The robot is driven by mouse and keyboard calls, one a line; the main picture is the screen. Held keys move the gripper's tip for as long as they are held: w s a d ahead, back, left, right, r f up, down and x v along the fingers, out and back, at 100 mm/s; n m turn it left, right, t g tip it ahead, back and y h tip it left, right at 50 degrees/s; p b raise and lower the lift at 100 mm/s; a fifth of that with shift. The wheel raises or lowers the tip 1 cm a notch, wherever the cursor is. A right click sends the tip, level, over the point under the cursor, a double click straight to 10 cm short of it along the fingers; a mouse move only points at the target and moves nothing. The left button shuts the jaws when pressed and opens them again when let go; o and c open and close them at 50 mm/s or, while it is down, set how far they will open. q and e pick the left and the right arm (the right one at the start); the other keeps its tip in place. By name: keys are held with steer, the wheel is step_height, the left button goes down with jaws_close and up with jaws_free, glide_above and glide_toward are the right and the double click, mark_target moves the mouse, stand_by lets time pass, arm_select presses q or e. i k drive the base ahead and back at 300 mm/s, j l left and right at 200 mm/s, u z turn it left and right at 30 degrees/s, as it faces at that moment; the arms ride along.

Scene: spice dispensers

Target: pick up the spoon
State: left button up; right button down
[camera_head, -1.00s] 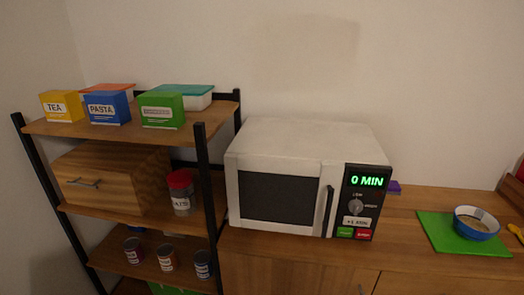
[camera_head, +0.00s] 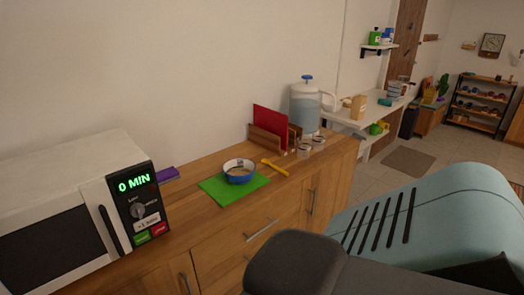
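A yellow utensil that looks like the spoon (camera_head: 274,167) lies on the wooden counter (camera_head: 217,222), just right of a green mat. A blue bowl (camera_head: 239,171) with pale contents stands on the green mat (camera_head: 214,190), close to the yellow utensil. Neither of my grippers shows in the head view. Grey and teal parts, apparently my own arm, fill the lower right and hide some of the cabinet front and floor.
A white microwave (camera_head: 62,205) reading 0 MIN stands at the left. A purple item (camera_head: 167,175) lies beside the microwave.

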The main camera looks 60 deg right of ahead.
mark_target(264, 162)
steer(key=z, duration=1.9)
